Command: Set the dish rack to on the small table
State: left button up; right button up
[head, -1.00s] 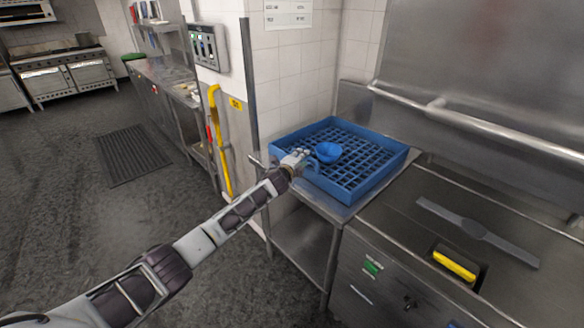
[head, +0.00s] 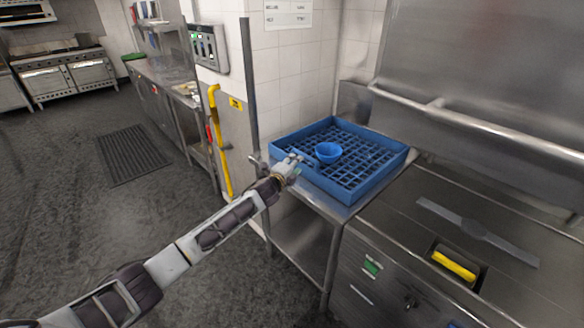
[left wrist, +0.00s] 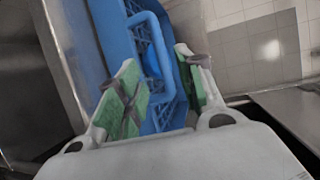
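The blue dish rack (head: 368,188) is a square tray with a grid floor. It sits level on the small steel table (head: 325,206), in the corner by the tiled wall. My left gripper (head: 295,159) is at the rack's near left side. In the left wrist view my left gripper (left wrist: 160,75) has its green-padded fingers apart, with the rack's blue side (left wrist: 118,40) and its loop-shaped handle showing beyond and between them. Contact with the rack cannot be told. My right gripper is not in view.
A steel counter (head: 400,236) adjoins the table on the right, with a grey strip and a yellow item (head: 454,265) on it. A metal rail crosses above it. A wall edge and yellow pipe (head: 220,140) stand left of the table. The floor at left is open.

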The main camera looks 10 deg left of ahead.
pick_arm(q)
jog(key=shift+v, duration=0.85)
